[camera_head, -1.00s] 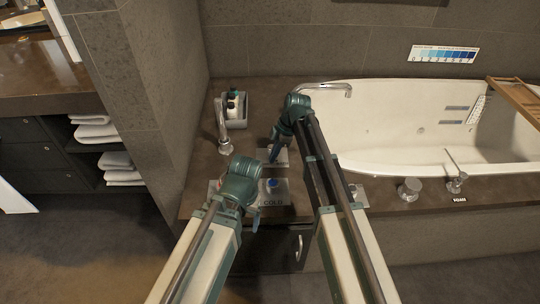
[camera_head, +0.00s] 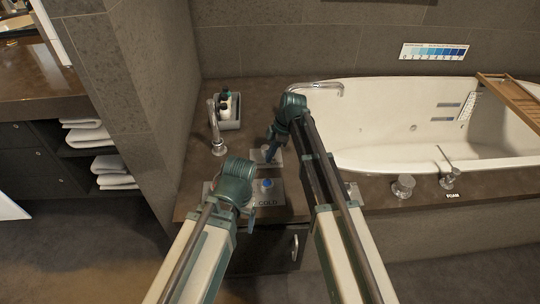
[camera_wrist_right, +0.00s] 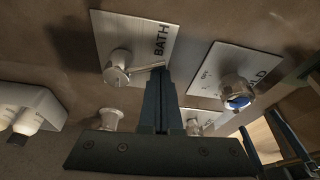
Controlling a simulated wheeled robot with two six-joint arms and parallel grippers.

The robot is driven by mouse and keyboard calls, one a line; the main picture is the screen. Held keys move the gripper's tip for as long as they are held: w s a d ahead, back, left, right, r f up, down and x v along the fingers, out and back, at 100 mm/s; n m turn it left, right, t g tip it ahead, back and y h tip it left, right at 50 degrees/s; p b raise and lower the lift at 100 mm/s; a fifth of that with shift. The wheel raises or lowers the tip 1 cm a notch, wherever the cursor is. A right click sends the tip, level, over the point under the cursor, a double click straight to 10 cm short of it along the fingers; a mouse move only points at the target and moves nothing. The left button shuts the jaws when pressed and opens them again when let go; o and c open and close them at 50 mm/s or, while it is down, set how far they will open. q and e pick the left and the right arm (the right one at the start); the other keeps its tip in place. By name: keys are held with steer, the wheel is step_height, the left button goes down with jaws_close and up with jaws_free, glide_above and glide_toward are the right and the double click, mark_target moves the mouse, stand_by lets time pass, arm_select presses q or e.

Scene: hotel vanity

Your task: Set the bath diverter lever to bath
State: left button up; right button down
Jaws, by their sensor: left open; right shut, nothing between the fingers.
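The bath diverter is a pale plate (camera_wrist_right: 142,28) with a round metal knob (camera_wrist_right: 118,66) and a thin lever (camera_wrist_right: 147,67), in the right wrist view. The lever points right, below the word BATH. My right gripper (camera_wrist_right: 160,76) is shut and empty, its fingertips at the lever's end; I cannot tell if they touch. In the head view the right gripper (camera_head: 270,154) is over the diverter plate (camera_head: 259,155), hiding most of it. My left gripper (camera_head: 248,219) is open, low beside the COLD plate (camera_head: 277,199), partly hidden by its wrist.
A blue-capped cold knob (camera_head: 267,184) stands between the two grippers.

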steer(key=shift+a, duration=0.1)
steer(key=a, duration=0.1)
steer(key=s+a, duration=0.2)
steer(key=shift+a+f+b, duration=0.3)
steer(key=shift+f+b, duration=0.1)
steer(key=w+p+v, duration=0.1)
steer(key=p+v, duration=0.8)
steer(key=v, duration=0.1)
steer(key=shift+p, duration=0.4)
steer(key=shift+w+r, duration=0.1)
steer(key=shift+w, duration=0.05)
